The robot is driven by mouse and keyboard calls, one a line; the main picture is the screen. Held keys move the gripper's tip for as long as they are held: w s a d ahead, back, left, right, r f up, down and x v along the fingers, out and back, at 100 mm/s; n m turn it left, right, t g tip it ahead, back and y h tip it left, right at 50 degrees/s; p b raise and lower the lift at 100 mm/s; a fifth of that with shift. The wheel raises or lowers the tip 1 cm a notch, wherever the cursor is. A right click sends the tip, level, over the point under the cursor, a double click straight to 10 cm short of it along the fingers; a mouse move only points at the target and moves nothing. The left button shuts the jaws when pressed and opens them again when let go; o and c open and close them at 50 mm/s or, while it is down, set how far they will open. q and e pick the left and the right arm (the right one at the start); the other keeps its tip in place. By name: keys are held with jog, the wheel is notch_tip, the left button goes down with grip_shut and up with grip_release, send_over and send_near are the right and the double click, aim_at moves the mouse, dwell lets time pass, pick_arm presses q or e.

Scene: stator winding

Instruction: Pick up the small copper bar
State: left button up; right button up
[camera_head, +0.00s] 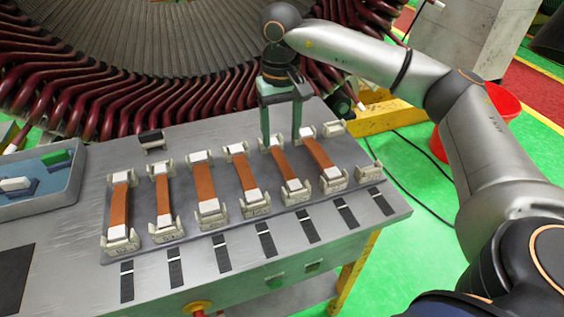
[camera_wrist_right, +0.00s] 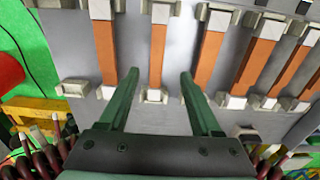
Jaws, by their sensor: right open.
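Several copper bars with white ends lie in a row in pale holders on a grey plate (camera_head: 182,229). The bar (camera_head: 284,165) second from the right in the head view is nearest my right gripper (camera_head: 282,140). In the right wrist view my right gripper (camera_wrist_right: 160,74) is open and empty, with one fingertip on each side of this bar's line (camera_wrist_right: 157,55). I cannot tell the height of the fingertips above the bar. The rightmost bar (camera_head: 319,152) lies just beside it. My left gripper is not in view.
A large stator with dark red coils (camera_head: 120,100) stands close behind the bench. A blue-grey tray (camera_head: 45,198) holds small blocks at the left. Dark strips (camera_head: 221,253) line the bench front. A red bucket (camera_head: 500,103) stands on the green floor at right.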

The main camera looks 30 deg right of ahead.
aim_at(283, 162)
notch_tip(283, 162, down, 2)
jog(key=shift+f, duration=0.1)
jog(key=shift+w+d+f+p, duration=0.1)
jog(key=shift+d+f+p, duration=0.1)
jog(key=shift+f, duration=1.15)
jog(key=shift+d+f+p, duration=0.1)
jog(key=shift+f+p, duration=0.05)
jog(key=shift+f, duration=1.2)
jog(key=shift+c, duration=0.2)
grip_shut()
jog(key=shift+r, duration=0.1)
